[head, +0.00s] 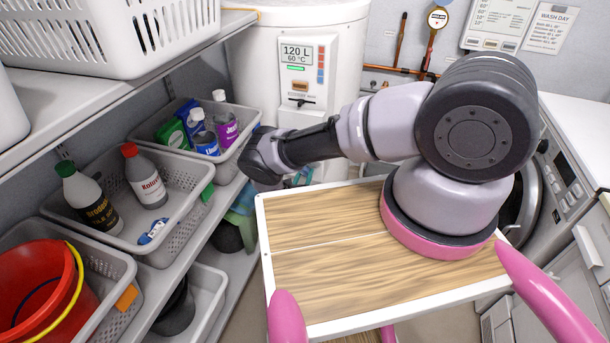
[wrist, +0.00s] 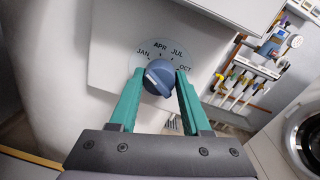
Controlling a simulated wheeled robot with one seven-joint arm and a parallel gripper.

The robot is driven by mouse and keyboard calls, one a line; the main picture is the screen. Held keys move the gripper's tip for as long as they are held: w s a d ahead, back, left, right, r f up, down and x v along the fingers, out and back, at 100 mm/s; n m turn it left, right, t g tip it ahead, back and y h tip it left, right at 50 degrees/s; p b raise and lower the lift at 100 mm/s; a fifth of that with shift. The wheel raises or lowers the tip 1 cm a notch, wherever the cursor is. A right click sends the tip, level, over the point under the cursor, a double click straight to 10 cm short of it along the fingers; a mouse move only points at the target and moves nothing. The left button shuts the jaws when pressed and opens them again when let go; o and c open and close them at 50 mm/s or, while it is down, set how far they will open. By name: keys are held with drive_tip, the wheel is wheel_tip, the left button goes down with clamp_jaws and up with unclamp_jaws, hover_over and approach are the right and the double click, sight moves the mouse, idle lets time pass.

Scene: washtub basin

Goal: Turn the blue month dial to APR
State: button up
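The blue month dial (wrist: 158,76) sits on a pale grey round plate on a white housing in the wrist view. The labels JAN, APR, JUL and OCT run in an arc above it, with APR (wrist: 160,45) near the top. A pale mark shows on the dial's left side, towards JAN; its exact setting is hard to read. My gripper (wrist: 160,78) has one teal finger on each side of the dial, and the fingertips appear to touch it. In the head view my arm reaches left, towards the white boiler (head: 300,60); the dial is not visible there.
Shelves at left hold a grey bin with bottles (head: 150,190) and a red bucket (head: 40,285). A washing machine (head: 555,190) stands at right in the head view. Pipes and hanging tools (wrist: 245,85) show at right in the wrist view.

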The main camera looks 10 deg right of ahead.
clamp_jaws()
drive_tip(key=shift+m, duration=0.3)
drive_tip(key=m, duration=0.3)
drive_tip(key=shift+f+m, duration=0.1)
drive_tip(key=shift+m, duration=2)
drive_tip(key=o, duration=0.8)
unclamp_jaws()
drive_tip(key=shift+o, duration=0.2)
